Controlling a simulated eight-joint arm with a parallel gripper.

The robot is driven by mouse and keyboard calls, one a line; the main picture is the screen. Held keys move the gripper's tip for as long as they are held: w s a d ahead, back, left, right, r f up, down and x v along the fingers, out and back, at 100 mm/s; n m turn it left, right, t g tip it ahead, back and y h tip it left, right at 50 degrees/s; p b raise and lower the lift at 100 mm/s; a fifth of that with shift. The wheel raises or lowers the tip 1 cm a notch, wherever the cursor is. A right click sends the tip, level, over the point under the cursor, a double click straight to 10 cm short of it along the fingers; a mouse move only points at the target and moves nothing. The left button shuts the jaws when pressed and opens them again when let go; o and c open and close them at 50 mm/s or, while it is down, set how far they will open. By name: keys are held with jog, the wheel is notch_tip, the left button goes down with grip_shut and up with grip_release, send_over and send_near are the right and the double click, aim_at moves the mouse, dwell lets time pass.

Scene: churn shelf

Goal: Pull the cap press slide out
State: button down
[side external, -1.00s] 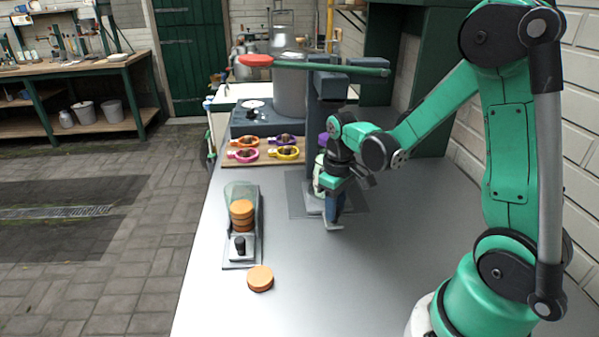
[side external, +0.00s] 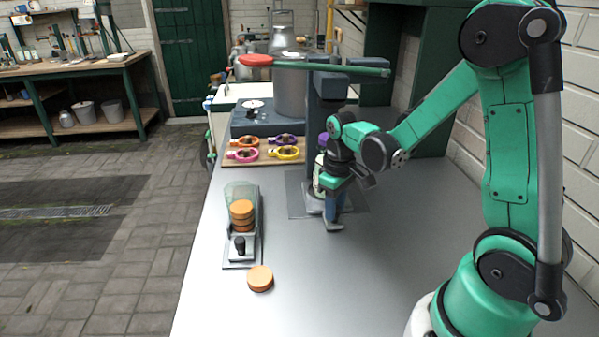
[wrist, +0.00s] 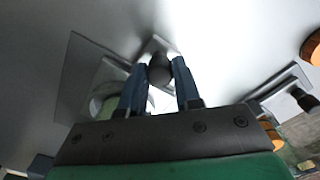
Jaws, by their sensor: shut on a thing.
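The cap press has a dark upright column (side external: 325,110) and a long green lever with a red knob (side external: 255,60), on a flat grey base plate (side external: 297,196). Its slide (side external: 334,229) sticks out at the near side of the press. In the side view my gripper (side external: 335,215) points down over the slide's near end and hides most of it. In the wrist view the slide's dark round knob (wrist: 160,69) sits between my two blue fingers (wrist: 159,78), which are shut on it. A pale green-and-white container stands in the press, partly hidden by my wrist.
Left of the press stands a clear cap holder (side external: 241,190) with stacked orange caps and its own black knob (side external: 240,245). A loose orange cap (side external: 260,278) lies in front of it. Coloured rings lie on a wooden board (side external: 235,162) behind. The near grey tabletop (side external: 320,290) is clear.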

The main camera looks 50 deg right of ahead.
jog(key=shift+a, duration=0.1)
dwell(0.3)
jog(key=s+a, duration=0.8)
jog(key=shift+s, duration=0.1)
jog(key=c, duration=0.6)
grip_release()
jog(key=shift+r, duration=0.1)
jog(key=shift+r, duration=2.7)
